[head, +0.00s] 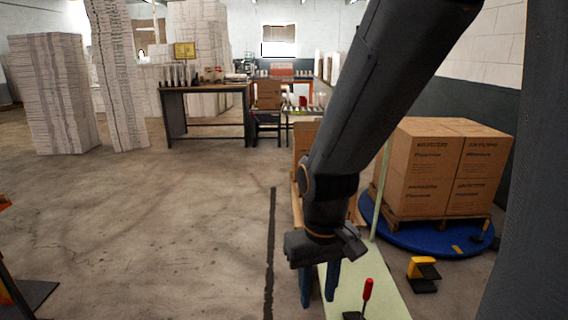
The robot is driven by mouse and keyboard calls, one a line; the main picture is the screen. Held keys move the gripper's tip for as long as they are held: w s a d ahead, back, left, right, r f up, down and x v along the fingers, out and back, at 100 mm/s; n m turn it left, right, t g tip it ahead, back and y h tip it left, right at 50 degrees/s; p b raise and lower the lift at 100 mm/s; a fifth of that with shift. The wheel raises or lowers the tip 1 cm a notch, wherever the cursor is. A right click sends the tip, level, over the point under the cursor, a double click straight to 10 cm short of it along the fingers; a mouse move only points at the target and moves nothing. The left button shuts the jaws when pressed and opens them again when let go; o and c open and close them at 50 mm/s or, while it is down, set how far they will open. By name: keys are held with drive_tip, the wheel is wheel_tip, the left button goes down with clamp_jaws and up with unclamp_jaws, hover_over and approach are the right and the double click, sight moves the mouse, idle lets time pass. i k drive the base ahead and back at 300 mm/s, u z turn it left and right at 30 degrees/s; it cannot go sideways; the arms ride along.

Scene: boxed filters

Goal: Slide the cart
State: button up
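No thing in the head view is plainly a cart. A pale green flat surface (385,297) runs along the bottom middle, and I cannot tell if it belongs to a cart. A red-handled clamp-like fitting (367,290) stands on it. My gripper (319,295) points down at the left edge of this surface. Its two blue fingers are apart, with nothing seen between them. My arm hides part of the surface and the cardboard boxes (304,137) behind it.
Stacked cartons (428,168) stand on a wooden pallet over a blue round base (405,238) at right. A dark workbench (205,89) and tall white stacks (55,95) stand behind. The floor at left centre is clear.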

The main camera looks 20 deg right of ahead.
sight(386, 302)
drive_tip(key=u, duration=1.05)
drive_tip(key=i, duration=2.3)
drive_tip(key=z, duration=3.3)
